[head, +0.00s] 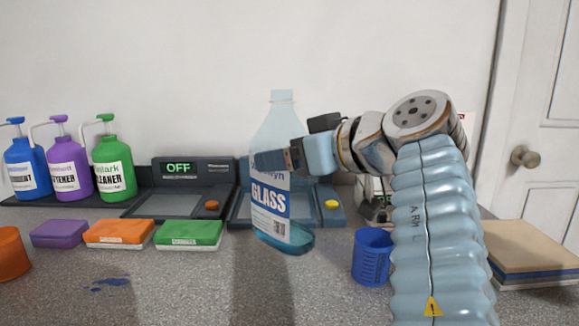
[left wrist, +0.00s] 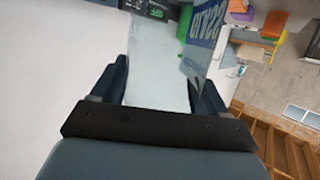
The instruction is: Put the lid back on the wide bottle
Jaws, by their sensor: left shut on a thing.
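A clear, pale blue bottle (head: 271,128) with a blue and white "GLASS" label and some blue liquid at its bottom is in the middle of the head view, tilted slightly. My left gripper (head: 279,158), on the arm reaching in from the right, is shut around its upper body. The bottle seems raised over the counter, in front of a scale. In the left wrist view the bottle (left wrist: 158,80) fills the space between the fingers, its label at the upper right. I cannot make out a separate lid, on the bottle or elsewhere. My right gripper is not in view.
Blue, purple and green pump bottles (head: 114,168) stand at the left. Purple, orange and green sponges (head: 189,233) lie before a scale (head: 180,175) reading OFF. A blue cup (head: 371,258) stands right, an orange cup (head: 12,255) left. A blue spill (head: 110,284) marks the counter.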

